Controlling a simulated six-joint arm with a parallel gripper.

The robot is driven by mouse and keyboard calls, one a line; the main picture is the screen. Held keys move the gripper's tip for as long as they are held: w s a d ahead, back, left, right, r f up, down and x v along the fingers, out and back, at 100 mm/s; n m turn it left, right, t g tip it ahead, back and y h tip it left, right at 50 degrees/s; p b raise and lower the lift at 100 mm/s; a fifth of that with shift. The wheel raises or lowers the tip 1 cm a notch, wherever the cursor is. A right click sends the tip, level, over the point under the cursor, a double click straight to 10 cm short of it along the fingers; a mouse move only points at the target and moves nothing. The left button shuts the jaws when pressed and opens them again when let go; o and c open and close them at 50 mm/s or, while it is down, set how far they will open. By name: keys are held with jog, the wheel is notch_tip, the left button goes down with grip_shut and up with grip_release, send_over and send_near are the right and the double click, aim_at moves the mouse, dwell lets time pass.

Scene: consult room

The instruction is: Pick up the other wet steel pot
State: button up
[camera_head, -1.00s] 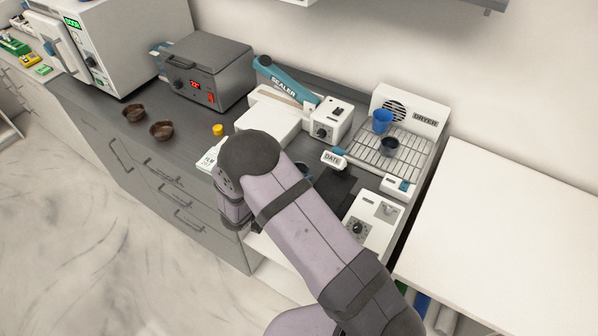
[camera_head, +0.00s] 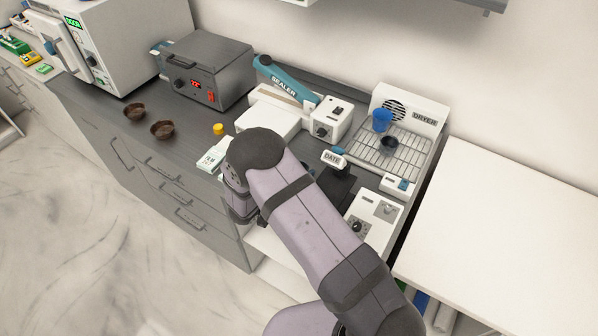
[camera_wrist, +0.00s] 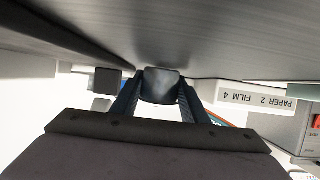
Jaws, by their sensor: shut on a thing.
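In the wrist view a small grey steel pot (camera_wrist: 161,84) sits between the two dark fingers of my gripper (camera_wrist: 158,100), which is shut on it. The pot is close to the dark counter surface (camera_wrist: 215,40), and I cannot tell whether it touches it. In the head view my arm hides the gripper and most of what it holds. Another dark steel pot (camera_head: 388,146) stands on the wire rack of the dryer (camera_head: 402,164). Whether either pot is wet does not show.
A blue cup (camera_head: 381,120) stands behind the pot on the rack. The sealer (camera_head: 322,122), a date stamp (camera_head: 333,159) and a small white device (camera_head: 374,220) crowd the arm. Two brown bowls (camera_head: 162,130) and a yellow cap (camera_head: 218,129) are left on the counter.

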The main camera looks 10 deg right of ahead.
jog(key=shift+r, duration=0.1)
notch_tip(320, 180, up, 10)
jog(key=b, duration=0.2)
dwell(0.4)
